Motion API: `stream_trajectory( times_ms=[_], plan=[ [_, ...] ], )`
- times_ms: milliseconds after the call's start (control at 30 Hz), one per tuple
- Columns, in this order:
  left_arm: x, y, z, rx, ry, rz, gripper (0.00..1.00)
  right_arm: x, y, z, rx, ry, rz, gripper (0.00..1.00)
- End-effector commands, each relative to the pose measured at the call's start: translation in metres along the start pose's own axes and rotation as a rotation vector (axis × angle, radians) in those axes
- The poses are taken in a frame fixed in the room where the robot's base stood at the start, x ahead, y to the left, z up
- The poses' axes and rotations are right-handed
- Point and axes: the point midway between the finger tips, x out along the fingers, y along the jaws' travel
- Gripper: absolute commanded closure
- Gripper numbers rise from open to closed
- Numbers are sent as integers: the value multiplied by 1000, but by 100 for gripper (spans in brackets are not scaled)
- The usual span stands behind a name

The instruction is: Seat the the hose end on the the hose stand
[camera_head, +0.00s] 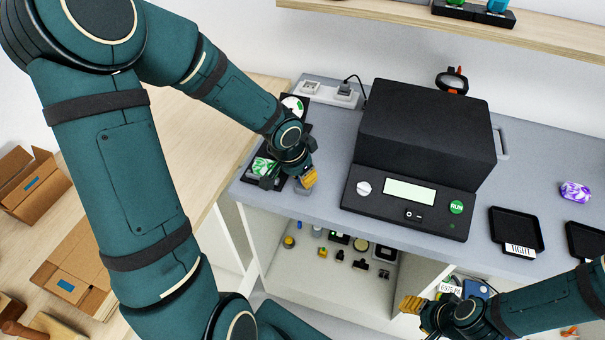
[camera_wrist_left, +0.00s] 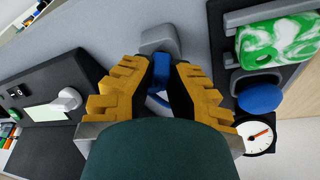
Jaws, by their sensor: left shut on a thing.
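My left gripper (camera_head: 308,179) is over the bench, left of the black machine. In the left wrist view my left gripper (camera_wrist_left: 162,82) is shut on a blue piece, seemingly the hose end (camera_wrist_left: 161,70). Its fingers hide much of it. A grey block, seemingly the hose stand (camera_wrist_left: 160,39), is right beyond the fingertips. The blue piece overlaps the stand's near side in this view; I cannot tell whether it touches or sits in it. In the head view the stand is mostly hidden by the gripper. My right gripper (camera_head: 412,304) is low at the bench front; its jaw opening is unclear.
The black machine (camera_head: 425,130) with its knob and display stands right of my left gripper. A green-white marbled block (camera_wrist_left: 275,40), a blue round part (camera_wrist_left: 260,97) and a dial gauge (camera_wrist_left: 257,135) are close on the other side. Black trays (camera_head: 515,231) lie farther right.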

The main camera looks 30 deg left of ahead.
Motion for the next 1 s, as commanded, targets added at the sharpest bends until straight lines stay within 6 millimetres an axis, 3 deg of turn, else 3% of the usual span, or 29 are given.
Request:
stream_trajectory(
  times_ms=[1000],
  plan=[
    [5, 0, 2, 0, 0, 0, 100, 5, 2, 0, 0, 0, 0, 53]
  ],
)
